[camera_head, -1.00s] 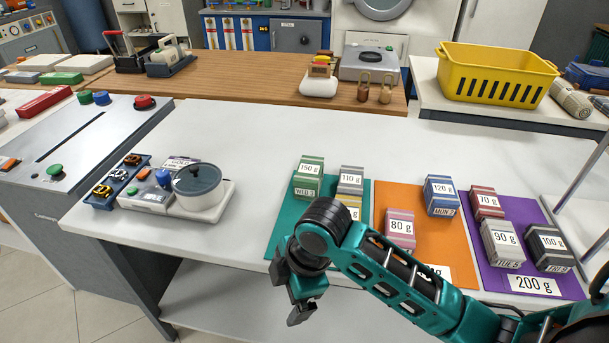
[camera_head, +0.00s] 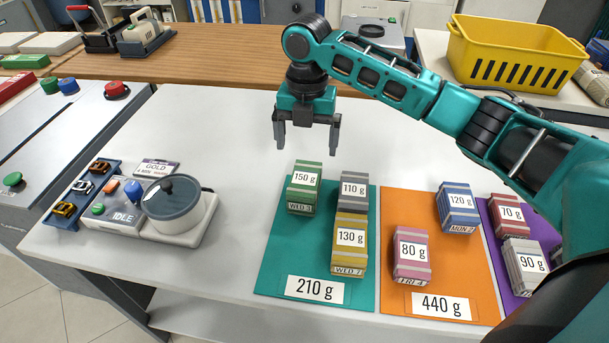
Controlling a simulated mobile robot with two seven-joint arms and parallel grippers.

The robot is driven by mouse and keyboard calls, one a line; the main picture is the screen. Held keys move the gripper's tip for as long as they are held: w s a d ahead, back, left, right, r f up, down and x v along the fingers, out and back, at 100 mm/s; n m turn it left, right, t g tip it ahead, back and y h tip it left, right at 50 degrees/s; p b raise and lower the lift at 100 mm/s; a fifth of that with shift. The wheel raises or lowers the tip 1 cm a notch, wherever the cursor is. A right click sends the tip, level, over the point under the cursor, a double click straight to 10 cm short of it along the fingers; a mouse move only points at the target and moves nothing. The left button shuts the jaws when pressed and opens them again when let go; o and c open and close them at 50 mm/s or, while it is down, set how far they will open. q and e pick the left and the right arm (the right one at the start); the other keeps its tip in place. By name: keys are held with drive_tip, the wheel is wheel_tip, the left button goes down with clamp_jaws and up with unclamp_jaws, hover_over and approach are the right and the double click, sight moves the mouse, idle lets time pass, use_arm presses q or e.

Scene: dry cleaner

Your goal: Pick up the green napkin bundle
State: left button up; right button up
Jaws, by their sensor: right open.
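The green napkin bundle (camera_head: 304,187), labelled 150 g and WED 3, lies at the upper left of the teal mat (camera_head: 273,268), which is marked 210 g. My right gripper (camera_head: 307,140) points down above the white table, just behind the green bundle in the picture. Its two fingers are apart with nothing between them. It does not touch the bundle. My left gripper is not in view.
A grey bundle (camera_head: 353,190) and a yellow bundle (camera_head: 349,243) share the teal mat. An orange mat (camera_head: 408,203) holds pink and blue bundles. A device with a round lidded pot (camera_head: 173,206) stands left. White table between is clear.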

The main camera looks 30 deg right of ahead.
sight(305, 177)
wheel_tip(305, 177, down, 7)
drive_tip(key=shift+s+a+r+b, duration=0.1)
drive_tip(key=shift+s+b, duration=0.05)
drive_tip(key=shift+b, duration=0.15)
wheel_tip(305, 177, down, 5)
drive_tip(key=shift+a+r, duration=0.1)
drive_tip(key=shift+f, duration=0.4)
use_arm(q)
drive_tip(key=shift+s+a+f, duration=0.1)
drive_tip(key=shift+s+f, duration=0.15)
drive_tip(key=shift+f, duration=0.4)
use_arm(e)
drive_tip(key=shift+f, duration=0.15)
drive_tip(key=c, duration=0.7)
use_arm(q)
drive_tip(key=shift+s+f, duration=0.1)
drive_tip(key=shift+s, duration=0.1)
use_arm(e)
drive_tip(key=c, duration=0.4)
drive_tip(key=shift+c, duration=0.2)
